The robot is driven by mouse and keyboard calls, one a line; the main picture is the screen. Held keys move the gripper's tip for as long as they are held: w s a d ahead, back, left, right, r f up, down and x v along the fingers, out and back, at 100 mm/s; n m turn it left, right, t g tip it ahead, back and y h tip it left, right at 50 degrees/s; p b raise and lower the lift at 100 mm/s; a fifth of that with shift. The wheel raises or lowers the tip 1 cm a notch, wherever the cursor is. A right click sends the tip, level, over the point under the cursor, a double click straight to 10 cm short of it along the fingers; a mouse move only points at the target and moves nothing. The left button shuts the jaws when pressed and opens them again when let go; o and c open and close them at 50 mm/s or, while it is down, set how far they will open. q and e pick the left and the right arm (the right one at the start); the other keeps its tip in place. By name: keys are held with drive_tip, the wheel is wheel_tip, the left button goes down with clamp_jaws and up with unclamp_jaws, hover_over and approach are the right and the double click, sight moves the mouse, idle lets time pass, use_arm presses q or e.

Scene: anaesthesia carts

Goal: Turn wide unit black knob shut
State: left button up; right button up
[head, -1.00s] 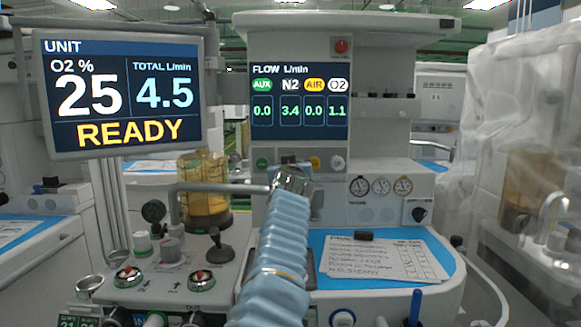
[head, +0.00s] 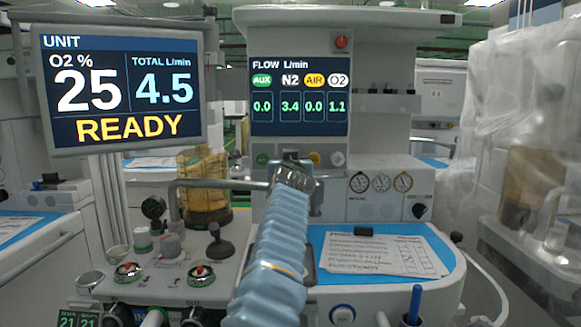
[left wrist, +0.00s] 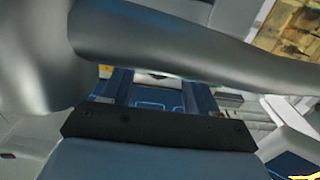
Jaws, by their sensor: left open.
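The wide unit (head: 385,150) stands ahead with a flow screen (head: 299,97) reading N2 3.4, AIR 0.0, O2 1.1. Below the screen is a row of knobs: green (head: 262,159), yellow (head: 315,158) and white (head: 338,159). A dark shape (head: 290,155) sits between green and yellow, partly covered by a metal collar; I cannot tell whether it is the black knob. A blue ribbed hose (head: 272,255) runs up to that collar. In the left wrist view my left gripper (left wrist: 158,83) is open and empty. I cannot make it out in the head view.
A grey bent tube (head: 220,184) leads to the collar; a large grey tube (left wrist: 200,55) crosses close to my left wrist camera. An amber bellows (head: 203,190) stands left. A monitor (head: 120,90) reads READY, O2 25. A paper (head: 383,256) lies on the blue worktop (head: 440,250).

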use_arm(q)
drive_tip(key=s+b, duration=0.2)
drive_tip(key=s, duration=0.1)
drive_tip(key=s+b, duration=0.1)
drive_tip(key=s, duration=0.1)
drive_tip(key=shift+s+d+f, duration=0.1)
drive_tip(key=shift+f, duration=0.25)
drive_tip(key=s+b, duration=0.3)
drive_tip(key=s, duration=0.5)
drive_tip(key=shift+s+r+b, duration=0.2)
drive_tip(key=shift+r+b, duration=0.1)
drive_tip(key=shift+r, duration=0.05)
drive_tip(key=shift+w, duration=0.1)
drive_tip(key=w+a+r+n+g+h+p, duration=0.1)
drive_tip(key=w+a+r+n+g+h, duration=0.15)
drive_tip(key=a+r+n+h, duration=0.35)
drive_tip(key=w+d+f+p, duration=0.2)
drive_tip(key=w+p, duration=0.1)
drive_tip(key=w, duration=0.3)
drive_tip(key=w+d+f+n+y+p, duration=0.1)
drive_tip(key=w+d+f+p, duration=0.2)
drive_tip(key=w, duration=0.3)
drive_tip(key=shift+w+f+g+p, duration=0.15)
drive_tip(key=shift+f+g+p, duration=0.2)
drive_tip(key=shift+g, duration=0.1)
